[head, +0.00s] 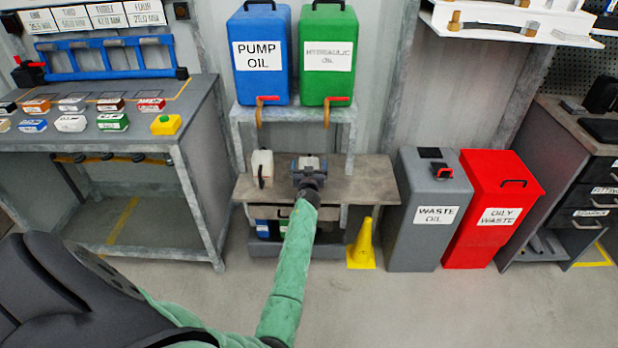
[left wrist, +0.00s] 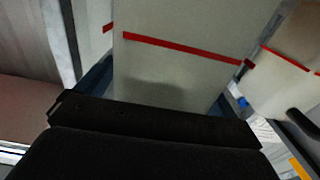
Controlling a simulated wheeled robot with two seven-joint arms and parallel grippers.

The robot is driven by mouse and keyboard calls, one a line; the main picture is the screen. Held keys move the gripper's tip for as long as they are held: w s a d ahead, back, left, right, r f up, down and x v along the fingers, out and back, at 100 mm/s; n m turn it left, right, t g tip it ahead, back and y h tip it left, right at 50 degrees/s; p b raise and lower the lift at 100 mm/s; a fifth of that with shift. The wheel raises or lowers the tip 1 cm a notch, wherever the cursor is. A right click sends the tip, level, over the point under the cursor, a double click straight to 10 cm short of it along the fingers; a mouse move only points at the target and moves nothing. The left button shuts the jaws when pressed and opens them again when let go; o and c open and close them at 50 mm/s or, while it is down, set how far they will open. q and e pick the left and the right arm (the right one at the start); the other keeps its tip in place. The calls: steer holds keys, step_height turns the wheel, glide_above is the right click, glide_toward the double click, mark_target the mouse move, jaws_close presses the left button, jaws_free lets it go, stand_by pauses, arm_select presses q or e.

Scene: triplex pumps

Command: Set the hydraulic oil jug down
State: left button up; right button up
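My left gripper (head: 308,168) is over the workbench top, below the oil tanks. In the left wrist view a pale jug (left wrist: 170,65) with a red line stands directly ahead of the hand. Blue finger parts lie along both its sides, and the gripper looks shut on it. I take it for the hydraulic oil jug; no label shows. In the head view the hand largely hides it, so I cannot tell whether its base touches the bench. A second white jug (head: 262,168) stands upright to the left on the bench. My right gripper is not in view.
The blue pump oil tank (head: 262,85) and green hydraulic oil tank (head: 327,88) stand on a shelf above. The bench top (head: 365,180) is clear right of the hand. A yellow cone (head: 361,246), waste oil bin (head: 428,240) and red oily waste bin (head: 495,235) stand rightward.

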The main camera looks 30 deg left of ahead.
arm_select(q)
steer(key=shift+r, duration=0.1)
steer(key=c, duration=1.4)
